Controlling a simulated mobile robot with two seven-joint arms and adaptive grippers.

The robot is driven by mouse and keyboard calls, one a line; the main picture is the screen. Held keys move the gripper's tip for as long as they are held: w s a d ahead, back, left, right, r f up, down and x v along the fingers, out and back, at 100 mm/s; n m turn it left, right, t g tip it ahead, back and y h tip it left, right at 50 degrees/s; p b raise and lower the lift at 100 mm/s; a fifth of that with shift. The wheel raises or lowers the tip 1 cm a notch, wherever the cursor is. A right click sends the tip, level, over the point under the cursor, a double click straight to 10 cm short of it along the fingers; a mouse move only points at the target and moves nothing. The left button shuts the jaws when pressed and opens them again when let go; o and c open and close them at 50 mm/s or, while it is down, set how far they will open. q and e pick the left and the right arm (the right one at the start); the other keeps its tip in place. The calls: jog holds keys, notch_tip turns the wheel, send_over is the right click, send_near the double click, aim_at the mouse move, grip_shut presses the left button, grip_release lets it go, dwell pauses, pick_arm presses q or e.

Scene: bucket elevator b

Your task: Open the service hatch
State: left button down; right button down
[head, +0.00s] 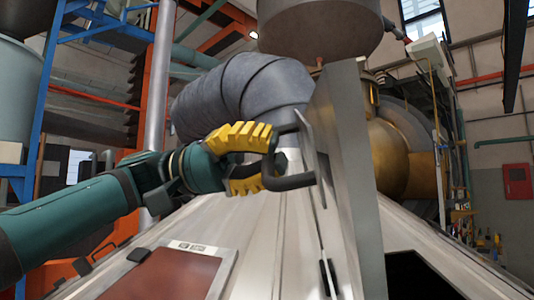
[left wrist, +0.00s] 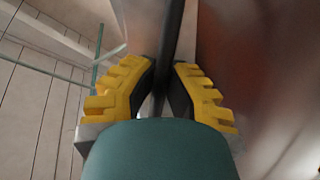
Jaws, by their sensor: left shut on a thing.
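The service hatch (head: 350,190) is a grey metal panel standing up on edge from the sloped metal casing in the head view. A dark opening (head: 412,275) shows to the right of its foot. A dark bar handle (head: 297,183) sticks out from the hatch's left face. My left gripper (head: 272,158), with yellow fingers, is shut on the handle from the left. In the left wrist view the handle (left wrist: 173,35) runs between the two yellow fingers (left wrist: 166,88). My right gripper is in neither view.
The sloped metal casing (head: 270,235) fills the lower middle, with a reddish-brown panel (head: 168,275) at lower left. A grey ribbed duct (head: 240,95) and a brass-coloured vessel (head: 395,155) stand behind the hatch. A large grey cylinder (head: 320,25) hangs above.

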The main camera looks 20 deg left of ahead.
pick_arm(q)
jog(key=shift+f, duration=0.1)
jog(key=c, duration=1)
grip_release()
jog(key=shift+d, duration=0.1)
jog(key=a+f, duration=0.1)
jog(key=a, duration=1.1)
jog(key=shift+s+f, duration=0.25)
jog(key=shift+s, duration=0.1)
